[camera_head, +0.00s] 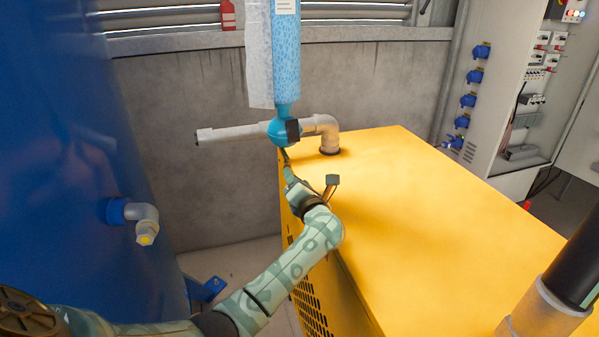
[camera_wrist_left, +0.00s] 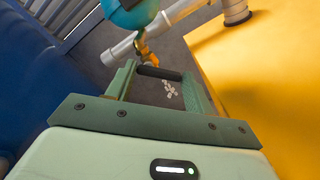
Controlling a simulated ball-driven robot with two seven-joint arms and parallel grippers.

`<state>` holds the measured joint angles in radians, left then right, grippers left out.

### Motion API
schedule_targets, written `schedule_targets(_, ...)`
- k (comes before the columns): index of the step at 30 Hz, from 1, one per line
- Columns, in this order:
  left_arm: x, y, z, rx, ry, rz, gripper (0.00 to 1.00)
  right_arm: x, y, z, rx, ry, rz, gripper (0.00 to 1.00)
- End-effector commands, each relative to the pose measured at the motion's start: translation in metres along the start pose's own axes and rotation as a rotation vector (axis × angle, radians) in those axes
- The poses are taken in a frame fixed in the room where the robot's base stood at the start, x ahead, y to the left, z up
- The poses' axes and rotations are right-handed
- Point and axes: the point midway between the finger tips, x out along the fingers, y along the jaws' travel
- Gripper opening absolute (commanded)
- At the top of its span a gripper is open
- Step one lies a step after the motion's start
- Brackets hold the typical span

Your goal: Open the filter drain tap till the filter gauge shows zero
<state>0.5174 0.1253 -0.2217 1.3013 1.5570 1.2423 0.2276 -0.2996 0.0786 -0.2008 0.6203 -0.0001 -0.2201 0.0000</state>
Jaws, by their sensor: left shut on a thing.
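The blue filter (camera_head: 286,55) hangs upright in the head view, with a pale sheet along its left side and a round blue bowl (camera_head: 279,133) at its bottom. A dark fitting (camera_head: 293,130) sits on the bowl's right side; no gauge dial can be read. In the left wrist view the brass drain tap (camera_wrist_left: 147,50) is under the bowl, with a dark handle (camera_wrist_left: 160,73) between the fingers. My left gripper (camera_head: 286,157) reaches up just below the bowl and is shut on that handle. My arm partly hides the tap in the head view. My right gripper is not in view.
A yellow machine housing (camera_head: 430,210) stands right of my left arm. A grey pipe (camera_head: 232,133) crosses behind the bowl and bends down onto it. A blue tank (camera_head: 70,170) with an elbow outlet (camera_head: 146,222) stands left. An electrical cabinet (camera_head: 500,90) is at the back right.

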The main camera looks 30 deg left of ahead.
Motion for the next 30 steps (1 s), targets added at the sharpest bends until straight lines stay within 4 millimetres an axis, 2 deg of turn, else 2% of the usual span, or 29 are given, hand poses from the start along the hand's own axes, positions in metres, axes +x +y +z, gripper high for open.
schedule_targets(1,0.0,0.004,0.003,0.04,0.002,0.0,0.3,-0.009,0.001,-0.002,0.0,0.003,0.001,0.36)
schedule_targets(3,0.0,0.003,0.002,0.099,0.002,-0.001,0.3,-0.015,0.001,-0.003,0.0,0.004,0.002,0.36)
schedule_targets(12,0.0,0.003,-0.002,0.294,0.001,0.001,0.3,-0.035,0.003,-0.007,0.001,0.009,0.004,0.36)
schedule_targets(19,0.0,0.002,-0.004,0.371,-0.001,0.002,0.3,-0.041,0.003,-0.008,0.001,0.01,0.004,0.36)
schedule_targets(30,0.001,0.002,-0.005,0.395,-0.001,0.003,0.3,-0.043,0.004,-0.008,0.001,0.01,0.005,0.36)
